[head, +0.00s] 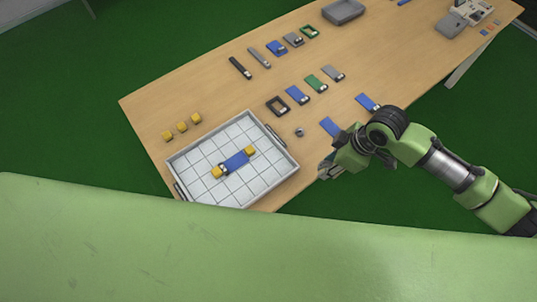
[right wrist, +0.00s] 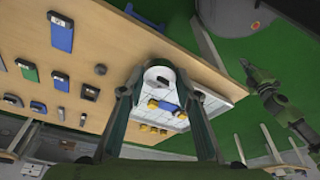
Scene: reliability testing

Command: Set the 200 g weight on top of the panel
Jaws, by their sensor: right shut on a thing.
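A blue panel (head: 237,161) lies in a white gridded tray (head: 285,171), its two ends by two yellow blocks (head: 217,172) (head: 250,150). The panel also shows in the right wrist view (right wrist: 168,107), beyond my fingers. My right gripper (right wrist: 161,86) is shut on a pale grey round weight (right wrist: 159,76), held between its fingertips. In the head view my right gripper (head: 330,169) is right of the tray, and the weight is hidden or too small to make out. A green arm, apparently my left, shows in the right wrist view; its gripper (right wrist: 246,68) is small and unclear.
Three yellow blocks (head: 182,126) stand on the wooden table (head: 200,90) behind the tray. A small grey weight (head: 299,132) stands right of the tray. Several blue, green and grey parts lie in rows, with a grey bin (head: 343,11) farther back.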

